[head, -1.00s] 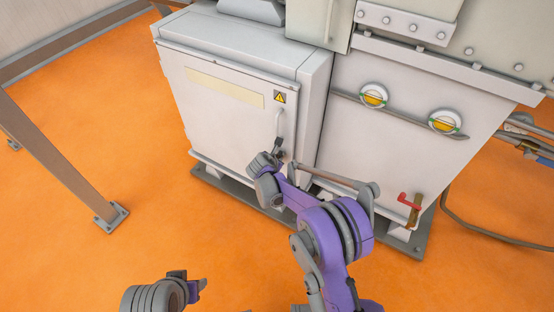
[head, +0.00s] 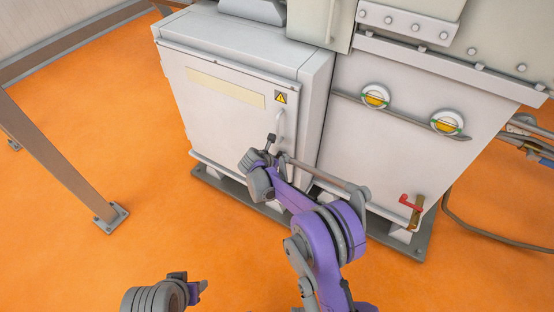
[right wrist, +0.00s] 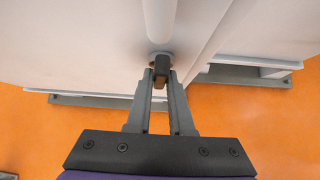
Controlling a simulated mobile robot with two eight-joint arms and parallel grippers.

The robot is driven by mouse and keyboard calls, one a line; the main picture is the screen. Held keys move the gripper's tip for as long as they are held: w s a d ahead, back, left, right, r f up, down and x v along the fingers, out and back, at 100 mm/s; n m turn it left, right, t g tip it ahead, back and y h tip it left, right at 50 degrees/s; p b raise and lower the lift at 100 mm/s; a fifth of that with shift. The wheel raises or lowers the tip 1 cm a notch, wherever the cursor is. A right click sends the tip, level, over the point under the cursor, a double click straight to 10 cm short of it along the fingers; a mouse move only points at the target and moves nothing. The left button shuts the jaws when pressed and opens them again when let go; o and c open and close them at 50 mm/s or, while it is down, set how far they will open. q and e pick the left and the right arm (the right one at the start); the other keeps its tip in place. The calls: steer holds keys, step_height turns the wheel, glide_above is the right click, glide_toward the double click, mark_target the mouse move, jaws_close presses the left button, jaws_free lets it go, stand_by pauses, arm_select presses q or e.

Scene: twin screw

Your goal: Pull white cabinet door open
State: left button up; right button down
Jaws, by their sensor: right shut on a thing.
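The white cabinet door (head: 225,125) is on the front of the white cabinet and looks shut, flush with its frame. Its pale vertical handle (head: 281,124) is near the door's right edge, below a yellow warning sign (head: 280,97). My right gripper (head: 269,143) is at the handle's lower end.
A grey panel with two round yellow gauges (head: 375,96) and a red lever (head: 410,203) adjoins the cabinet on the right. A brown post (head: 65,160) stands at the left. The orange floor (head: 130,150) before the door is clear between post and cabinet.

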steer(key=s+a+m+g+h, duration=0.1)
steer(key=s+a, duration=0.6)
steer(key=a, duration=0.3)
steer(key=s+a+m+g+h, duration=0.1)
steer(key=s+a+m, duration=0.1)
steer(key=s+a, duration=0.5)
steer(key=a, duration=0.3)
steer(key=shift+s+r+m, duration=0.2)
steer(key=shift+s+m, duration=0.1)
steer(key=shift+s, duration=0.1)
steer(key=shift+a, duration=0.1)
steer(key=c, duration=0.8)
jaws_free()
steer(key=shift+f, duration=0.1)
steer(key=p+v, duration=0.2)
steer(key=v, duration=0.9)
